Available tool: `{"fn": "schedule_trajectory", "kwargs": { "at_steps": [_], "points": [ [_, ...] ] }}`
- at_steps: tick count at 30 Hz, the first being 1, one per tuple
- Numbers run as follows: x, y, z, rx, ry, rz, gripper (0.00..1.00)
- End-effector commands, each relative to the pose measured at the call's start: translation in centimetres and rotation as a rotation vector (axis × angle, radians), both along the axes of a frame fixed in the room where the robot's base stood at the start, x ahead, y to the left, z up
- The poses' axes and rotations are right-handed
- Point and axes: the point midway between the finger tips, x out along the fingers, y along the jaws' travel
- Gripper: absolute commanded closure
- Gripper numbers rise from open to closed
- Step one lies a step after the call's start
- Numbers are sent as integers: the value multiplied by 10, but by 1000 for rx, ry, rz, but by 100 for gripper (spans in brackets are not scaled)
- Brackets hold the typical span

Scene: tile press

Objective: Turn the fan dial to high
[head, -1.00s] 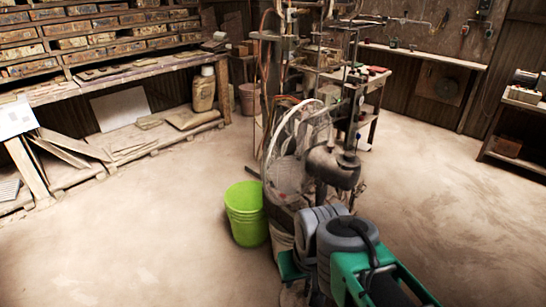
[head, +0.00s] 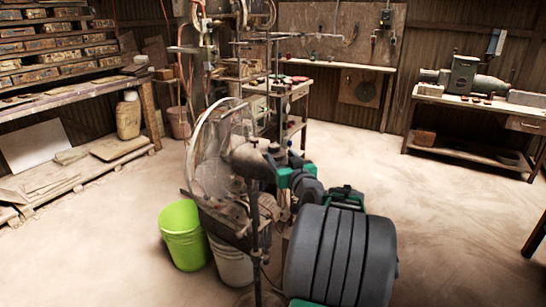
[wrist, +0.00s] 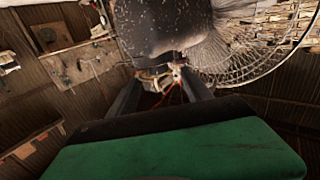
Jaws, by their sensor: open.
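The fan stands in the middle of the head view, with a round wire cage (head: 210,140) and a grey, worn motor housing (head: 250,160) on a dark pole. My gripper (head: 277,170) is close to the housing's right side in the head view, partly hidden by my own arm. In the wrist view the speckled housing (wrist: 165,22) fills the top, just beyond my gripper (wrist: 160,88), and the cage (wrist: 255,60) is at upper right. The two fingers are apart, with nothing clearly held between them. I cannot make out the fan dial or its setting.
A lime green bucket (head: 183,235) and a whitish bucket (head: 230,262) stand below the fan. Shelves with a bench (head: 150,115) are at left. A bench with a green-grey machine (head: 465,75) is at right. The floor is open on both sides.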

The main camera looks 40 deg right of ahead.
Motion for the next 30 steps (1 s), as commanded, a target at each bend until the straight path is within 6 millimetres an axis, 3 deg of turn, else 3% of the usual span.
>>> {"fn": "schedule_trajectory", "kwargs": {
  "at_steps": [2, 10, 15, 23, 30],
  "points": [
    [3, -7, 3, -4, -12, -7, 42],
    [49, -22, 4, -4, -10, -5, 42],
    [68, -30, 3, -4, -10, -6, 42],
    [70, -31, 3, -4, -10, -8, 42],
    [70, -31, 3, -4, -10, -7, 61]
  ]
}}
